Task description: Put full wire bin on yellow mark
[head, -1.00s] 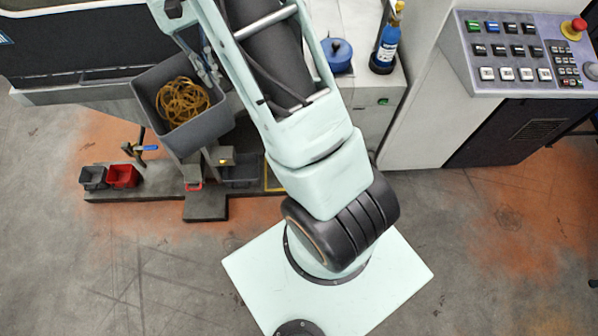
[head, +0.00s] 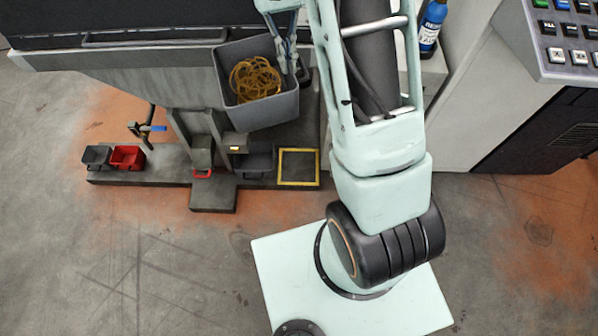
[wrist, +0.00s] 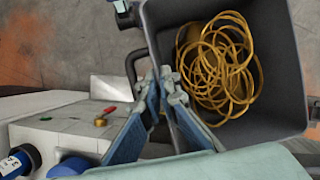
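The full wire bin (head: 270,115) is a grey open-topped bin with coiled yellow wire (head: 255,78) inside. My gripper (head: 292,72) is shut on the bin's right wall and holds it in the air, slightly tilted. In the wrist view my gripper (wrist: 163,84) has one finger outside and one inside the wall of the bin (wrist: 275,122). The yellow mark (head: 299,182) is a square outline on the dark low platform, below and to the right of the bin in the head view. It is empty and fully visible.
On the platform (head: 255,185) a dark grey bin (head: 258,163) stands just left of the mark. Small red (head: 127,157) and grey (head: 97,157) bins stand at its left end. A machine with a control panel (head: 560,40) is at the right.

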